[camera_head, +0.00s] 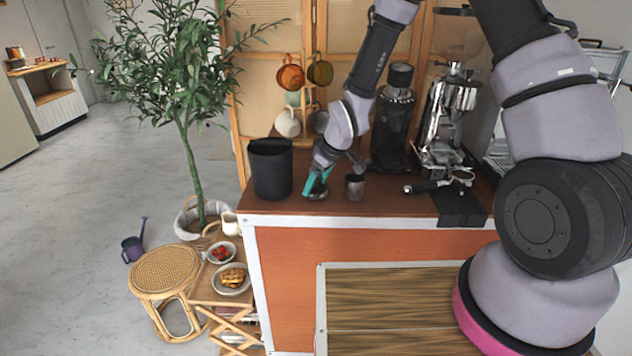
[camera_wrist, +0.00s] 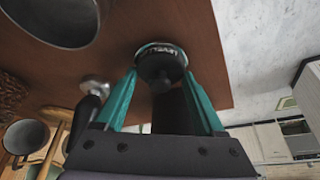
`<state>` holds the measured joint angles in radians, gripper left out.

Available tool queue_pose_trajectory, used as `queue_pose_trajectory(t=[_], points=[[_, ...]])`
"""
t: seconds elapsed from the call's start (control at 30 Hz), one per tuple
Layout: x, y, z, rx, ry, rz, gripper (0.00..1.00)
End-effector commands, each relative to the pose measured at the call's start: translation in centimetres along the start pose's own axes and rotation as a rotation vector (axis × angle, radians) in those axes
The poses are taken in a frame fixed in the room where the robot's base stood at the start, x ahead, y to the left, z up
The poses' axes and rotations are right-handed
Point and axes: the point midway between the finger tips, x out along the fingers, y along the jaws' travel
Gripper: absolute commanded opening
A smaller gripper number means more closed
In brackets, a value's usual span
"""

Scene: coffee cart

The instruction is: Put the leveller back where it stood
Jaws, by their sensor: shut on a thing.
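The leveller (camera_wrist: 160,66), a small round piece with a black knob and a pale lettered rim, is between my teal fingertips in the wrist view. My gripper (camera_head: 317,185) is shut on it, low over the brown counter (camera_head: 400,204). In the head view the leveller (camera_head: 317,194) shows only as a dark piece under the fingers. I cannot tell whether it touches the counter. A metal cup (camera_head: 354,188) stands just to the right of my gripper; a large grey metal rim (camera_wrist: 62,22) fills the wrist view's top left.
A black bin (camera_head: 270,170) stands close left of my gripper. A grinder (camera_head: 394,120), a chrome machine (camera_head: 443,120) and a portafilter (camera_head: 430,186) near a black mat (camera_head: 460,207) are to the right. Mugs hang behind. A silver-topped black piece (camera_wrist: 95,88) is beside my left-hand finger.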

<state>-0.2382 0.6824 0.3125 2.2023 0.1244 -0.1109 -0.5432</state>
Motion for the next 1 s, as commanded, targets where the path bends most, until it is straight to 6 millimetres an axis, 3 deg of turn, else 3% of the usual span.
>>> queue_pose_trajectory(t=[0.03, 0.07, 0.1, 0.47, 1.0], points=[[0.1, 0.0, 0.0, 0.000, 0.000, 0.000, 0.00], [0.1, 0.0, 0.0, 0.000, 0.001, 0.000, 0.82], [0.1, 0.0, 0.0, 0.000, 0.001, 0.000, 0.98], [-0.7, 0.1, 0.0, 0.000, 0.002, 0.001, 1.00], [-9.8, 0.1, -0.1, 0.001, 0.003, 0.002, 1.00]])
